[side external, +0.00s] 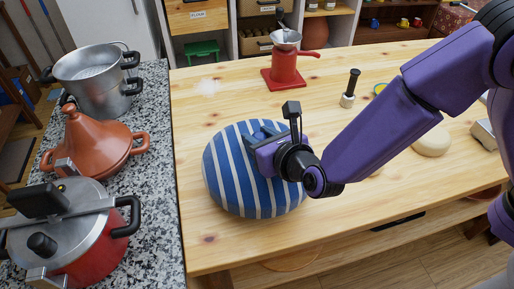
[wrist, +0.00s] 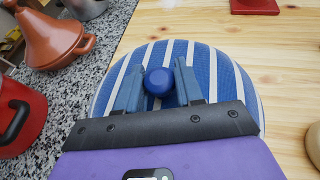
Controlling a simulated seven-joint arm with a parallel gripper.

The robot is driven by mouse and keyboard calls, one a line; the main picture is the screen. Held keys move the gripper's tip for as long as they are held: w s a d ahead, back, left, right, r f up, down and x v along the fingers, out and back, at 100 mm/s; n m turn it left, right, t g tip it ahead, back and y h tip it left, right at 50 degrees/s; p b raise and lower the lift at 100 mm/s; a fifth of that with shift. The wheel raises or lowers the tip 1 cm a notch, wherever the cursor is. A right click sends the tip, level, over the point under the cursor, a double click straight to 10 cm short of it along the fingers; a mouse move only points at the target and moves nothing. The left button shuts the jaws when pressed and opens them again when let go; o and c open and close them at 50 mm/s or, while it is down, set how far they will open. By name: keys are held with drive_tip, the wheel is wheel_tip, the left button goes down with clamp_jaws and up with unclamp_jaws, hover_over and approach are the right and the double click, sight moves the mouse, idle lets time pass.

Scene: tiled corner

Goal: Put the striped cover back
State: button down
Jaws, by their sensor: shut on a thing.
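The striped cover (side external: 225,172) is a large, round, blue-and-white dome over the left part of the wooden table. In the wrist view, the striped cover (wrist: 228,85) fills the middle, with a round blue knob (wrist: 158,82) on top. My gripper (side external: 262,136) is at the top of the cover from the right. In the wrist view, my gripper (wrist: 160,88) has its two blue fingers on either side of the knob, shut on it. Whether anything is under the cover, and whether it rests on the table or hangs just above, I cannot tell.
A granite counter (side external: 155,190) on the left holds a steel pot (side external: 95,80), an orange tagine (side external: 90,145) and a red pressure cooker (side external: 80,235). A red grinder (side external: 285,65), a dark-handled tool (side external: 349,90) and a pale round item (side external: 432,142) stand on the wooden table (side external: 215,100).

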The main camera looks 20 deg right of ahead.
drive_tip(key=shift+w+a+f, duration=0.1)
drive_tip(key=shift+w+f, duration=0.05)
drive_tip(key=shift+f, duration=0.8)
drive_tip(key=shift+w+a+f, duration=0.1)
drive_tip(key=shift+f, duration=0.85)
drive_tip(key=shift+f, duration=0.15)
drive_tip(key=c, duration=0.7)
unclamp_jaws()
drive_tip(key=v, duration=1.2)
